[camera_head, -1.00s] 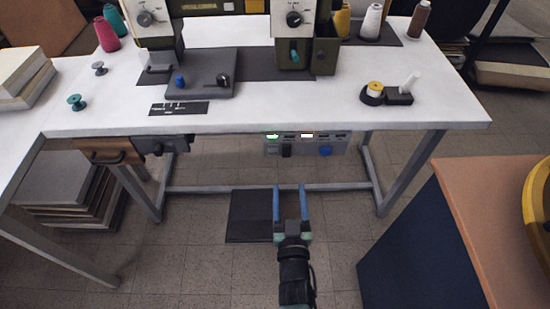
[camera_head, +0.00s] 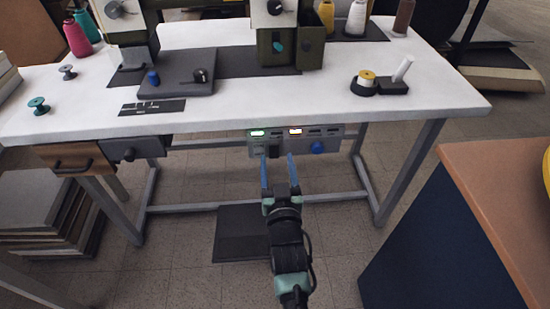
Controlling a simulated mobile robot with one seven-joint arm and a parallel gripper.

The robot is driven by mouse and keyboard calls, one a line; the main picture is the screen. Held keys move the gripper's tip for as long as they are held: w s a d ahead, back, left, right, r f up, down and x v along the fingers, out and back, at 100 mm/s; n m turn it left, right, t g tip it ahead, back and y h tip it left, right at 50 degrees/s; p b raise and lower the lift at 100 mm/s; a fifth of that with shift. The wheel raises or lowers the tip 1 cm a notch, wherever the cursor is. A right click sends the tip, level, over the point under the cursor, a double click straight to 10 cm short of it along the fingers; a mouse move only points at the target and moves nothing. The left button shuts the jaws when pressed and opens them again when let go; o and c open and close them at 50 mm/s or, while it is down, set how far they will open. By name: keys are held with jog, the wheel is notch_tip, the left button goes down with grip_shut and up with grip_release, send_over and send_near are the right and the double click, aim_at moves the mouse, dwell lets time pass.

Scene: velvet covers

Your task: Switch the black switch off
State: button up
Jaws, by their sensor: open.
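The grey control panel (camera_head: 335,132) hangs under the front edge of the white table. A small black switch (camera_head: 274,151) sits on the lower left part of its face, between a grey part and a blue knob (camera_head: 318,147). Its exact position is too small to tell. My gripper (camera_head: 278,166) is open, with its two blue fingers pointing up and forward at the panel. In the picture the fingertips lie just below and on either side of the black switch. Nothing is between them. I cannot tell if they touch the panel.
The white table (camera_head: 430,100) carries sewing machines, thread spools and a grey plate. Table legs flank the space below. A dark blue cabinet (camera_head: 425,245) with an orange-brown top stands at right.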

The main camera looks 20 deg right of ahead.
aim_at(274, 146)
jog(key=shift+b+x, duration=1)
jog(key=shift+x, duration=0.9)
jog(key=shift+c, duration=0.3)
grip_shut()
